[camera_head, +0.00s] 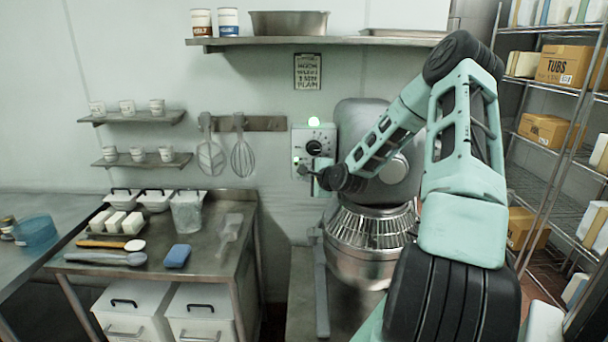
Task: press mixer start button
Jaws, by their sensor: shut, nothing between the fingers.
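The mixer (360,118) is a large grey machine with a wire bowl guard and a metal bowl (350,262) below. A small green light (296,160) shows at the panel's lower left. My gripper (303,171) is shut and empty, its tip at the lower part of the panel. I cannot tell whether it touches a button. My gripper and wrist hide part of the lower panel.
A metal table (215,262) at left holds tubs, a clear container (187,212), a blue sponge (177,256) and utensils. Whisks (243,158) hang on the wall left of the panel. A wire rack with boxes (566,66) stands at right. A shelf (330,40) runs above.

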